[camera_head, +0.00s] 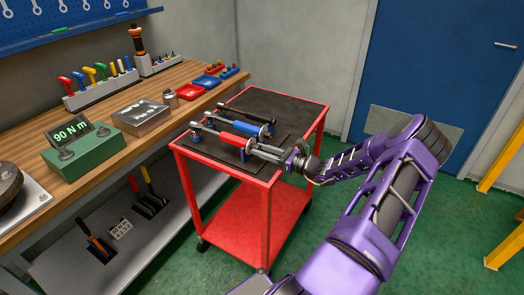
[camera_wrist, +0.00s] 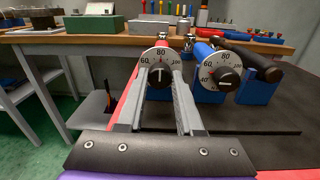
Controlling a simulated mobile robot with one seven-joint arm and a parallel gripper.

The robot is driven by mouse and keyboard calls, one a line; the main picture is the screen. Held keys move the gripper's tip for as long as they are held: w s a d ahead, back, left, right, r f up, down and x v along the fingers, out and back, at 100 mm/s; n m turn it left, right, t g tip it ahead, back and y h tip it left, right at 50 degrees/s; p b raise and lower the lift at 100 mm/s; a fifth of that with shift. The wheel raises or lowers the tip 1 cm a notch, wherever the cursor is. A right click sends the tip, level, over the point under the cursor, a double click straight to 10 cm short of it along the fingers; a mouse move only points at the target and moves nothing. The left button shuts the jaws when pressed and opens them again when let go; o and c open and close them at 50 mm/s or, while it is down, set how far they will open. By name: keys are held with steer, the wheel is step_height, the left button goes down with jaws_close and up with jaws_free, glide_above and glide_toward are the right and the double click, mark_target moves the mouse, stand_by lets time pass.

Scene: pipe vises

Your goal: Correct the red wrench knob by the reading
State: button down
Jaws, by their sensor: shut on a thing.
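The red wrench (camera_head: 232,143) lies in a holder on the cart, with its dial end toward my arm. In the wrist view its round white dial (camera_wrist: 146,58) shows 60, 80 and 100, with 80 at the top. Its dark knob (camera_wrist: 159,80) sits between the fingertips of my gripper (camera_wrist: 160,73), which is shut on it. My gripper also shows in the head view (camera_head: 270,152). The exact pointer setting is too small to tell. A green box's display (camera_head: 71,131) reads 90 N m.
A blue wrench (camera_head: 247,128) with a similar dial (camera_wrist: 208,70) lies close beside the red one, to the right in the wrist view. The red cart (camera_head: 268,213) stands next to the wooden workbench (camera_head: 110,95). Green floor lies open around the cart's right side.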

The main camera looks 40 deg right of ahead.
steer(key=shift+n, duration=0.4)
steer(key=shift+n+b, duration=0.85)
steer(key=shift+n, duration=1.55)
steer(key=c, duration=0.5)
jaws_free()
steer(key=shift+c, duration=0.2)
steer(key=v, duration=1.7)
steer(key=shift+s, duration=0.3)
steer(key=shift+r, duration=0.15)
